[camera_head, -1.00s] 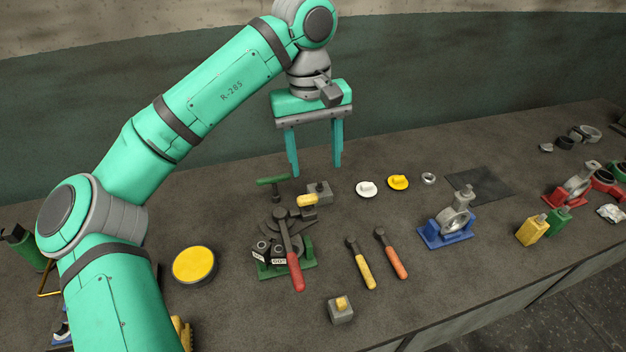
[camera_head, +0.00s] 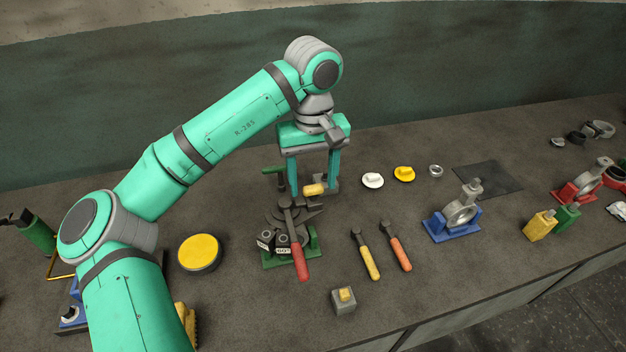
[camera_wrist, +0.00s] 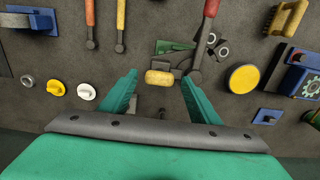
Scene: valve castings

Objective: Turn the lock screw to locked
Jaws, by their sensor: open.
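My gripper (camera_head: 312,190) is open, its two teal fingers pointing down. A yellow bar-shaped knob (camera_head: 315,189), which looks like the lock screw, lies between the fingers in the head view. In the wrist view the knob (camera_wrist: 159,77) shows between the open fingertips (camera_wrist: 160,84), with a gap on each side. I cannot tell whether the fingers are level with it. It sits behind a dark fixture (camera_head: 306,236) with a green base and a red-handled lever (camera_head: 301,262). Small white labels on the fixture are too small to read surely.
A green T-handle (camera_head: 272,170) stands close left of the fingers. White (camera_head: 372,180) and yellow (camera_head: 404,174) knobs lie to the right. Two handled tools (camera_head: 366,257) and a grey block with a yellow top (camera_head: 344,301) lie nearer. A yellow disc (camera_head: 199,252) is at left.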

